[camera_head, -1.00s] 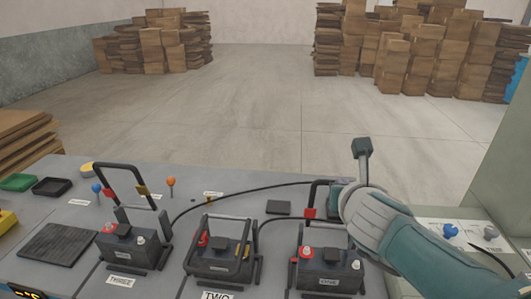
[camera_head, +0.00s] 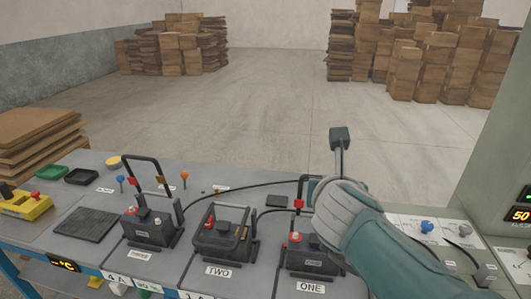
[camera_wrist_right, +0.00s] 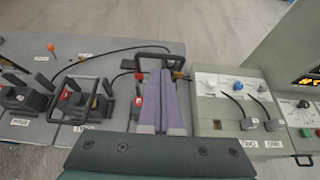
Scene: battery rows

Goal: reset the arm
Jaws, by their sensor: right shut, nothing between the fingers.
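My right arm (camera_head: 385,245), grey and teal, reaches in from the right over battery ONE (camera_head: 310,262). Its gripper fingers are hidden in the head view. In the right wrist view my right gripper (camera_wrist_right: 161,75) shows two purple fingers pressed together, with nothing between them, over the battery row. Battery TWO (camera_head: 224,238) and battery THREE (camera_head: 149,229) stand upright to the left, each black with a handle frame. THREE's frame stands raised; TWO's lies low. ONE is partly covered by my arm. My left gripper is not in view.
A grey bench (camera_head: 110,210) carries the batteries, a black cable (camera_head: 225,192), trays and a yellow device (camera_head: 25,205). At right is a panel (camera_wrist_right: 225,95) with knobs and plugs beside a cabinet (camera_head: 505,165). Box stacks (camera_head: 435,65) stand far behind on open floor.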

